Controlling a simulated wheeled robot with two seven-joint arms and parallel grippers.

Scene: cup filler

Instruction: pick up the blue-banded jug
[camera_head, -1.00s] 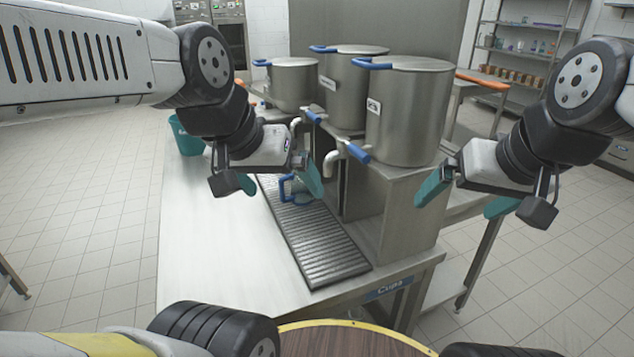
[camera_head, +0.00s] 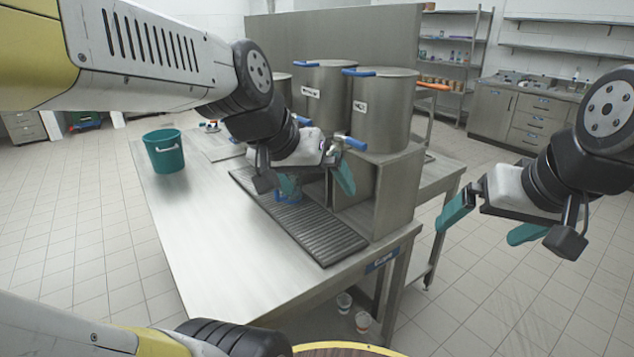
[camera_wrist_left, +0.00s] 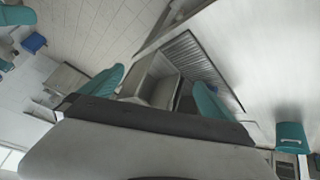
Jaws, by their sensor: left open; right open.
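The blue-banded jug (camera_head: 287,197) stands on the ribbed drip tray (camera_head: 312,232) in the head view. Only a small blue part of it shows, because my left gripper covers most of it. My left gripper (camera_head: 316,183) is open, in front of the jug and the taps in the picture; I see nothing held in it. My right gripper (camera_head: 490,222) is open and empty, to the right of the table.
Several steel urns (camera_head: 382,112) with blue-handled taps stand on a steel stand (camera_head: 385,200) behind the tray. A teal bucket (camera_head: 164,152) stands on the table's left, also in the left wrist view (camera_wrist_left: 291,140). The table's front left (camera_head: 225,250) is bare. Cups (camera_head: 362,321) sit low beneath the table.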

